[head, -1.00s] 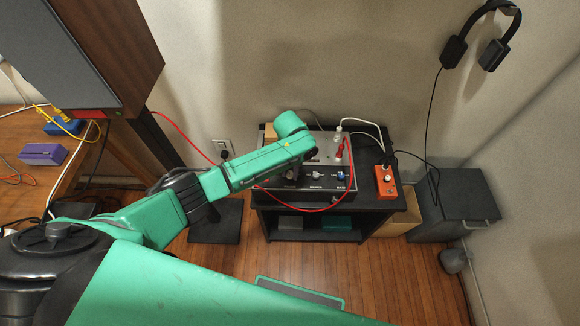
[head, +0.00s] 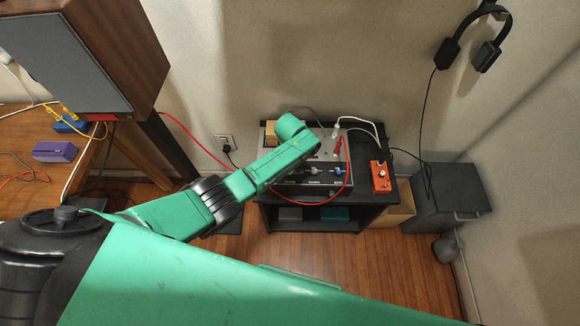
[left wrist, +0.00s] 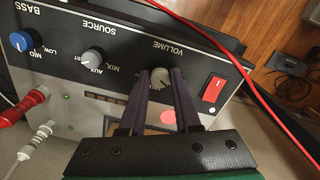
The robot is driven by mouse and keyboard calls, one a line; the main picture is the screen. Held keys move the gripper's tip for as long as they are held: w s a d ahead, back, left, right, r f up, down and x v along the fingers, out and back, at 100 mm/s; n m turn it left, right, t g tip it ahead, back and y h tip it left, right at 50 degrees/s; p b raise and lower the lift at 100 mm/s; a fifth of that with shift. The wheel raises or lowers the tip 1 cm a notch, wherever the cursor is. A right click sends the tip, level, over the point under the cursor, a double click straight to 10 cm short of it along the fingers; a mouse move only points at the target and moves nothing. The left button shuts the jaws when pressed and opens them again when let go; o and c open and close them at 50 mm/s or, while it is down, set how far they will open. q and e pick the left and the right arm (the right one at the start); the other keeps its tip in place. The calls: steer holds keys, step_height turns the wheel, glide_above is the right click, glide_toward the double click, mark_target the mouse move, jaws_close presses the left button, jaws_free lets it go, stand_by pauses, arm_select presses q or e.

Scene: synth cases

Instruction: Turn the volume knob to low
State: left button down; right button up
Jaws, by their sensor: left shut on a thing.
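The amplifier (head: 333,183) stands on a dark shelf unit in the head view. Its front panel (left wrist: 120,35) shows upside down in the left wrist view. The grey volume knob (left wrist: 160,77) sits below the word VOLUME there, between the source knob and a red switch. My left gripper (left wrist: 161,74) is shut on the volume knob, with a dark finger on either side of it. The knob's pointer setting is too small to read. In the head view my left arm hides the volume knob and the gripper's fingers. My right gripper is not in view.
The source knob (left wrist: 92,60) and blue bass-side knob (left wrist: 22,41) lie left of the fingers, the red switch (left wrist: 213,90) right. A red cable (head: 325,203) loops before the panel. An orange box (head: 380,177) stands beside the amplifier. A speaker-like cabinet (head: 140,55) is at left.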

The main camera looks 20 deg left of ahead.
arm_select(q)
steer(key=shift+w, duration=0.1)
stand_by(0.3)
steer(key=c, duration=0.6)
jaws_free()
step_height(320, 180, up, 5)
steer(key=shift+r+p, duration=0.2)
steer(key=shift+p, duration=0.7)
step_height(320, 180, up, 9)
steer(key=shift+r, duration=0.15)
